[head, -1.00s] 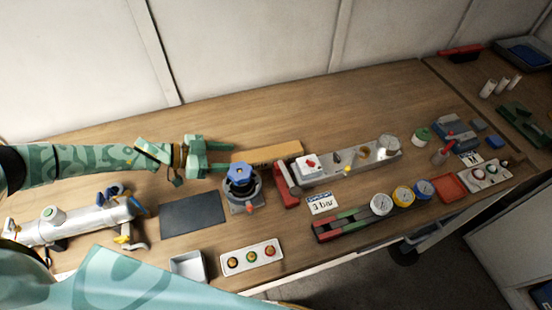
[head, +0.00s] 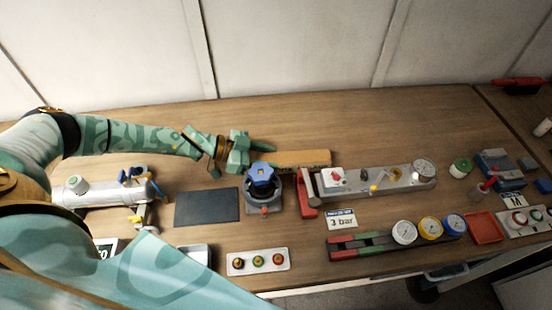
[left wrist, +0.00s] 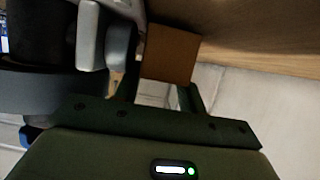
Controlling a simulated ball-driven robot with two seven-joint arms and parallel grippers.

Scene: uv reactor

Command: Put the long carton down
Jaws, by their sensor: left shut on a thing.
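The long carton (head: 304,158) is a plain brown box at the back of the bench, behind the blue-handled valve and the metal gauge block. My left gripper (head: 264,148) is shut on its left end. In the left wrist view the carton (left wrist: 170,55) shows as a brown face between the two fingers (left wrist: 160,93). I cannot tell whether its underside touches the bench or hangs just above it. My right gripper is not in view.
The blue-handled valve (head: 263,180) stands close in front of the gripper. The metal block (head: 350,184) with a gauge is right of it. A dark mat (head: 207,207) lies left of the valve. The wooden bench (head: 400,120) is clear along the back wall.

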